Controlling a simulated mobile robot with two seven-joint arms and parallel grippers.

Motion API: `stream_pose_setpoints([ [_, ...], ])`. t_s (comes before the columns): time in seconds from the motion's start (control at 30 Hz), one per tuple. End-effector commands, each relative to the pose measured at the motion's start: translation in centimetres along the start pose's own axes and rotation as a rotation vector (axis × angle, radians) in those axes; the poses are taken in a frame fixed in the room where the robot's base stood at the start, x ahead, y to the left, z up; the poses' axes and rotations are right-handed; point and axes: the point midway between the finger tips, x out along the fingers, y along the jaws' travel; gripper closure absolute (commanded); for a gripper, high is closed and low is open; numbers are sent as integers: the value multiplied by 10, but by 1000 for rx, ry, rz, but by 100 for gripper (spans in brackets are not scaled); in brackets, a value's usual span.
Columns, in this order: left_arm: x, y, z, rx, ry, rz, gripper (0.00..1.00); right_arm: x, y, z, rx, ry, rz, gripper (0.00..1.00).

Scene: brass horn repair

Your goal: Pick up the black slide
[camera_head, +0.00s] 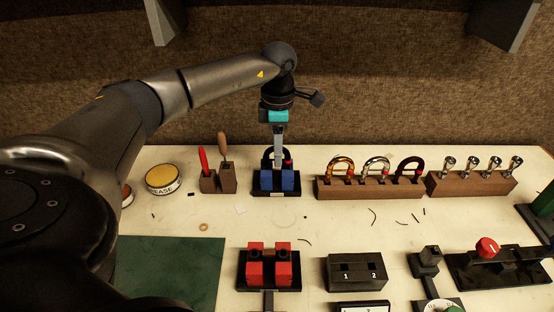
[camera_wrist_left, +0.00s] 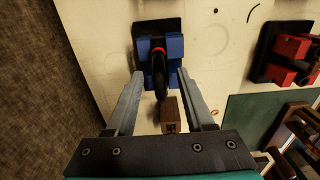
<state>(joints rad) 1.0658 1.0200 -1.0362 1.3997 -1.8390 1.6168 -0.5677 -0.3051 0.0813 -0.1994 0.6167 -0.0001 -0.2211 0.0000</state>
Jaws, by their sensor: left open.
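A black U-shaped slide (camera_head: 267,154) with a red band stands in the blue-block holder (camera_head: 264,181). My left gripper (camera_head: 278,160) is right above this holder with its fingers pointing down, partly hiding the slide. In the left wrist view the black slide (camera_wrist_left: 159,74) lies between the two spread fingers of the left gripper (camera_wrist_left: 160,74), with a visible gap on each side. The blue blocks (camera_wrist_left: 175,46) are just beyond the fingertips. Another dark slide (camera_head: 409,164) stands in the wooden rack. My right gripper is not in view.
The wooden rack (camera_head: 350,190) also holds a gold slide (camera_head: 340,164) and a silver slide (camera_head: 376,164). A wooden tool block (camera_head: 227,181) stands left of the blue holder, near a grease tin (camera_head: 163,178). A red-block holder (camera_head: 268,270) is in front.

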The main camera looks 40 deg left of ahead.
Motion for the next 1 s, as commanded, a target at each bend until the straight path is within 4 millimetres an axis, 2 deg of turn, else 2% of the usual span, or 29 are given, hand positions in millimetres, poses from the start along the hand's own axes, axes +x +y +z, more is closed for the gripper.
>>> stream_pose_setpoints([
  [0.1,20,-2,-3,0,3,-2,47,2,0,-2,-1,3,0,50],
  [0.2,30,-1,-3,0,3,-2,47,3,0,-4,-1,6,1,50],
  [0.47,32,-1,-3,0,1,0,47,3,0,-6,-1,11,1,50],
  [0.93,32,-1,-3,0,1,0,97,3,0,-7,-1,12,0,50],
  [1.0,32,-1,-3,0,1,0,100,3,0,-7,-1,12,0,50],
])
